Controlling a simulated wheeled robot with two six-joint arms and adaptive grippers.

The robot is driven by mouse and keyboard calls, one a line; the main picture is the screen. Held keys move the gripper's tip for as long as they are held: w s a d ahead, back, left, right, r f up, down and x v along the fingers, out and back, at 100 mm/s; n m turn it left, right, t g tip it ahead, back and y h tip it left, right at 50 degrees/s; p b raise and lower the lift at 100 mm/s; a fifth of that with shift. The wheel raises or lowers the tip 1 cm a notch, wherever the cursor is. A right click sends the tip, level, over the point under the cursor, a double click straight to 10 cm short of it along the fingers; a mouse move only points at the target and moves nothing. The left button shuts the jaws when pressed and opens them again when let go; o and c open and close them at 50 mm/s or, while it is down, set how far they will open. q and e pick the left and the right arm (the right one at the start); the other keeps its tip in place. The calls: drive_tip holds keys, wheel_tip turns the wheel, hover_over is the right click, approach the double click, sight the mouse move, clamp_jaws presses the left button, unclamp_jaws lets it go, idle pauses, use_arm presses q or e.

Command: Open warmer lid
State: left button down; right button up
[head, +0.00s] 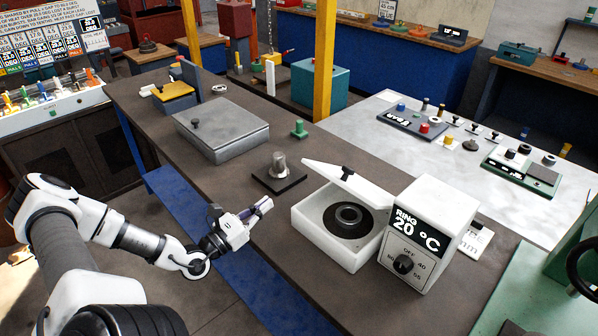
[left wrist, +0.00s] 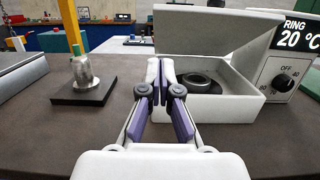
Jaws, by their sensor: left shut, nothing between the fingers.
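The warmer is a white box (head: 330,241) on the dark bench, with its white lid (head: 347,181) tilted up and standing open. A dark ring (head: 349,216) lies inside the box and also shows in the left wrist view (left wrist: 199,80). My left gripper (head: 264,204) is shut and empty, to the left of the box and apart from it. In the left wrist view its fingers (left wrist: 160,80) are together, in front of the box's left side. My right gripper is not in view.
A white control box (head: 430,232) with a knob and a 20 °C display stands right of the warmer. A metal cylinder on a black base (head: 279,175) stands to the left. A grey lidded case (head: 221,128) is farther back. Bare bench (head: 232,170) lies between them.

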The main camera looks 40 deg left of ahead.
use_arm(q)
drive_tip(key=w+r+b, duration=0.4)
drive_tip(key=w, duration=0.7)
drive_tip(key=shift+w+d+b, duration=0.2)
drive_tip(key=shift+d+b, duration=0.05)
drive_tip(key=shift+b, duration=0.05)
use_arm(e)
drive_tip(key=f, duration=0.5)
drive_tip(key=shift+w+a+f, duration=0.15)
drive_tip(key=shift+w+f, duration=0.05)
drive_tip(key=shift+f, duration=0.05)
use_arm(q)
drive_tip(key=shift+w+r, duration=0.1)
drive_tip(key=shift+r, duration=0.1)
